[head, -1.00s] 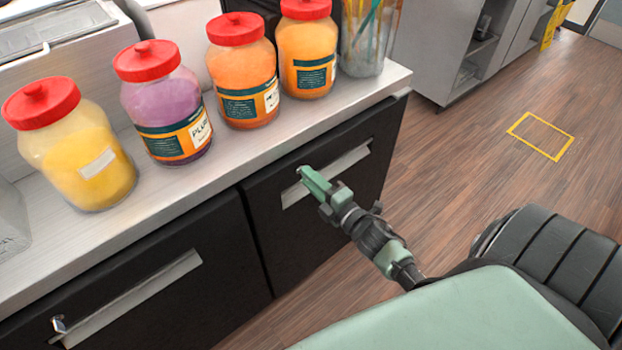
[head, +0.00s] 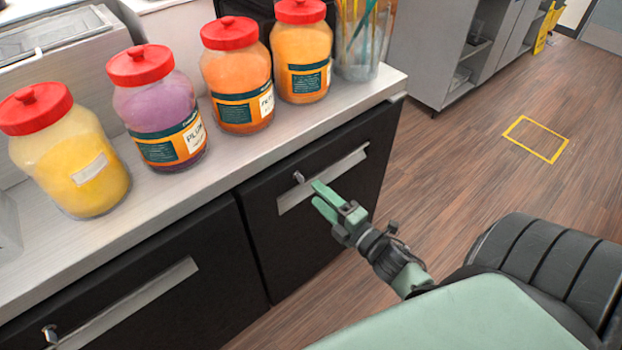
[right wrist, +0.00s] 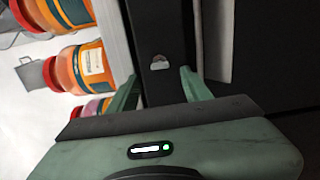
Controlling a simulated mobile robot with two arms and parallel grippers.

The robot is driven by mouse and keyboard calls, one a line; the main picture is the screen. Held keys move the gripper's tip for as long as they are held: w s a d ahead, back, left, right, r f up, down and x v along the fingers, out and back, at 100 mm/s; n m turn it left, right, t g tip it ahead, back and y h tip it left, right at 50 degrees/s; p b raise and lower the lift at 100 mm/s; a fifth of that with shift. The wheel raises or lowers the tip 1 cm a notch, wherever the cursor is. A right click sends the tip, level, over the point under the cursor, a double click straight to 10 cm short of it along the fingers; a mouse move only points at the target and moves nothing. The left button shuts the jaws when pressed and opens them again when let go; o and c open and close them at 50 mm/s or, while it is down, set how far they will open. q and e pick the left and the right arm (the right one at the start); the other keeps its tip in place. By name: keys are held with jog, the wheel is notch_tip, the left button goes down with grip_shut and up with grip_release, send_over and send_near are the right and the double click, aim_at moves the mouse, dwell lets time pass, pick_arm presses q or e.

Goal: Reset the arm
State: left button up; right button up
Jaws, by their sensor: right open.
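My right gripper (head: 318,200) is open and empty in the head view. It is in front of the right-hand dark drawer (head: 345,188), just right of that drawer's small metal knob (head: 298,177) and in front of its pale handle strip (head: 330,176). In the right wrist view its two green fingers (right wrist: 158,90) stand apart, with the knob (right wrist: 158,63) showing beyond the gap between them. I cannot tell any exact distance to the drawer front; I see no contact. My left gripper is not in view.
Jars with red lids, yellow (head: 75,165), purple (head: 160,115) and two orange (head: 238,80), stand on the pale counter (head: 215,170). A clear container with sticks (head: 358,45) is at its right end. A second drawer (head: 160,285) is at left. Wood floor (head: 450,130) is open at right.

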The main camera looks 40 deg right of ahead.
jog(key=shift+s+d, duration=0.1)
jog(key=shift+s, duration=1)
